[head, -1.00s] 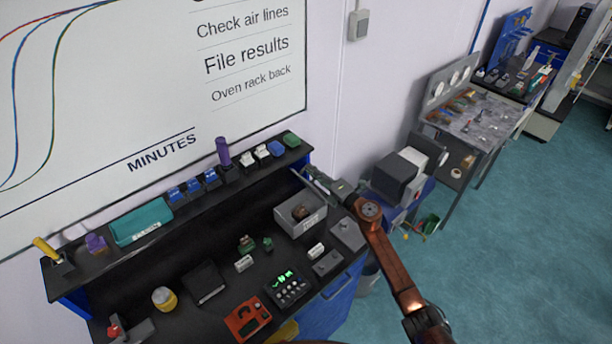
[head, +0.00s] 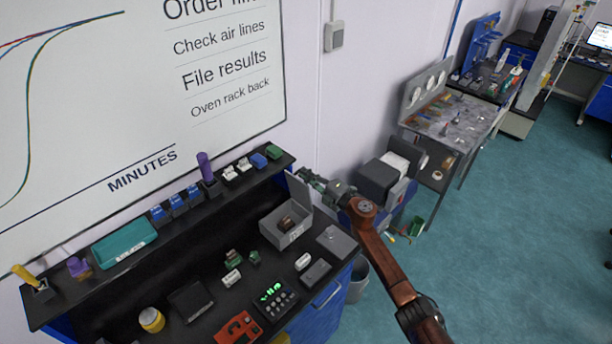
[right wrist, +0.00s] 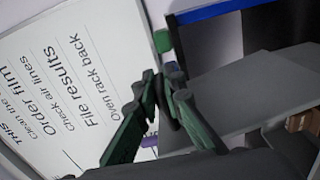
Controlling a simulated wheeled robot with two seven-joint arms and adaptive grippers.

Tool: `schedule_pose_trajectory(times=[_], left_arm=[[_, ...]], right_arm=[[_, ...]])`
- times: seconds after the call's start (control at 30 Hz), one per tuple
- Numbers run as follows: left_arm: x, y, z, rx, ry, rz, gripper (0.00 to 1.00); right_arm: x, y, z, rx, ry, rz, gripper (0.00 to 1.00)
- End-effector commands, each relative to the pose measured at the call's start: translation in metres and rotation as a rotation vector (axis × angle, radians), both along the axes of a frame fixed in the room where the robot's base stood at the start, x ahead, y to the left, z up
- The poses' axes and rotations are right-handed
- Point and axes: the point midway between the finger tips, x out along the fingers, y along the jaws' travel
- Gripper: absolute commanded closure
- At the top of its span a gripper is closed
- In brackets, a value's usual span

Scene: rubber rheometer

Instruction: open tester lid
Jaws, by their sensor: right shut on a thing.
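The tester is a small grey box (head: 270,232) on the black bench in the head view. Its grey lid (head: 300,194) stands raised on the box's right side, and a brown item (head: 287,223) shows inside the open box. My right gripper (head: 306,177) is at the lid's upper edge, its arm coming in from the right. In the right wrist view, its green fingers (right wrist: 165,88) are close together at the edge of the grey lid panel (right wrist: 235,88). The exact contact is partly hidden. My left gripper is out of view.
A flat grey block (head: 337,242) sits right of the tester. A keypad with green lights (head: 274,297) and a red device (head: 239,328) are in front. A shelf with a teal tray (head: 124,243) runs behind. A grey machine (head: 380,181) stands beyond my right arm.

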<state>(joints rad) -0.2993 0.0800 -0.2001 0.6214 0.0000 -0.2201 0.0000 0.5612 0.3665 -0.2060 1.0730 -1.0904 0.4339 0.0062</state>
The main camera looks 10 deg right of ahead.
Motion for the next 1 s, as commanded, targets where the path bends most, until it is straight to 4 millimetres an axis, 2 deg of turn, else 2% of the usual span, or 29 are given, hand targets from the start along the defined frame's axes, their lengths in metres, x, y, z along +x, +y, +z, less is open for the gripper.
schedule_pose_trajectory(times=[0.1, 0.13, 0.37, 0.73, 0.87, 1.0], left_arm=[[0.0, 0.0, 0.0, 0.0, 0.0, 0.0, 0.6], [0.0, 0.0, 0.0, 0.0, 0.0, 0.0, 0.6], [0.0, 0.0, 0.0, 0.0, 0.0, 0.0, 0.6], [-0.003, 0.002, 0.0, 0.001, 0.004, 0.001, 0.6], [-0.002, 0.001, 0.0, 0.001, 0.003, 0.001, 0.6], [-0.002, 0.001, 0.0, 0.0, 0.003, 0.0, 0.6]], right_arm=[[0.0, 0.001, -0.001, -0.001, 0.001, 0.001, 1.0], [0.0, 0.001, -0.001, -0.001, 0.001, 0.001, 0.9], [0.0, 0.001, 0.0, -0.001, 0.0, 0.001, 0.74], [-0.006, -0.005, -0.001, -0.004, -0.001, -0.001, 0.74], [-0.022, -0.016, -0.001, -0.004, -0.001, 0.0, 0.74], [-0.047, -0.032, -0.002, -0.004, -0.001, 0.0, 0.74]])
